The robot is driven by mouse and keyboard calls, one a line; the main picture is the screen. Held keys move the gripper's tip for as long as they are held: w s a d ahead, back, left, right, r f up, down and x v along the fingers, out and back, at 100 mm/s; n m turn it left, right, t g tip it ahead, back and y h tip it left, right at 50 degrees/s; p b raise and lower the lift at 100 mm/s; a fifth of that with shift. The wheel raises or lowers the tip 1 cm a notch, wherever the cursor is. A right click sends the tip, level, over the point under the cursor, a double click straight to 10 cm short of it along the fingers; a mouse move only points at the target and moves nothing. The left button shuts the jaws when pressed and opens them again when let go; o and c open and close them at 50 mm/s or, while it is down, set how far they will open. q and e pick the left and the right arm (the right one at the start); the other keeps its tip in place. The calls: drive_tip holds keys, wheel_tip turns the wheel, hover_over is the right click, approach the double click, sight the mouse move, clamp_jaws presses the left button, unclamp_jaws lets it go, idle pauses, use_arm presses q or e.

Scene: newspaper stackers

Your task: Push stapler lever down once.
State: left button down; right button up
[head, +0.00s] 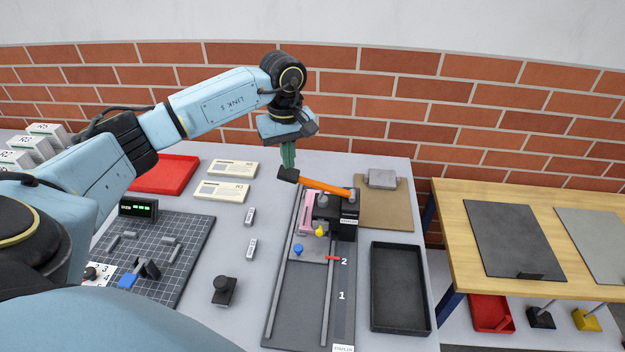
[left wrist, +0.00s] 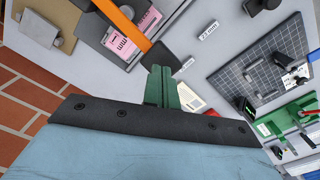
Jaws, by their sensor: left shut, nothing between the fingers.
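The stapler (head: 338,213) is a black block on a grey board with rails, labelled along its edge. Its lever (head: 322,186) is an orange bar with a black end grip (head: 288,175), raised and slanting up slightly toward the left. My left gripper (head: 288,163) has green fingers pressed together, pointing down just above the black end grip. In the left wrist view the shut fingers (left wrist: 162,82) appear beside the lever's black end (left wrist: 160,58), with the orange bar (left wrist: 124,18) running away from it. I cannot tell whether they touch. My right gripper is out of view.
A pink newspaper (head: 309,212) lies at the stapler. A dark empty tray (head: 377,318) stands to the right, with a brown clipboard (head: 392,218) behind. A red tray (head: 165,174), white cards and a gridded mat (head: 190,232) are on the left. A brick wall stands behind.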

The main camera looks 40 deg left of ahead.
sight(290, 172)
use_arm(q)
drive_tip(key=shift+f, duration=0.2)
idle(0.5)
drive_tip(key=shift+f+b, duration=2)
drive_tip(key=shift+f, duration=0.45)
drive_tip(key=shift+r, duration=0.1)
drive_tip(key=shift+r+p, duration=3.35)
drive_tip(key=shift+r, duration=1.7)
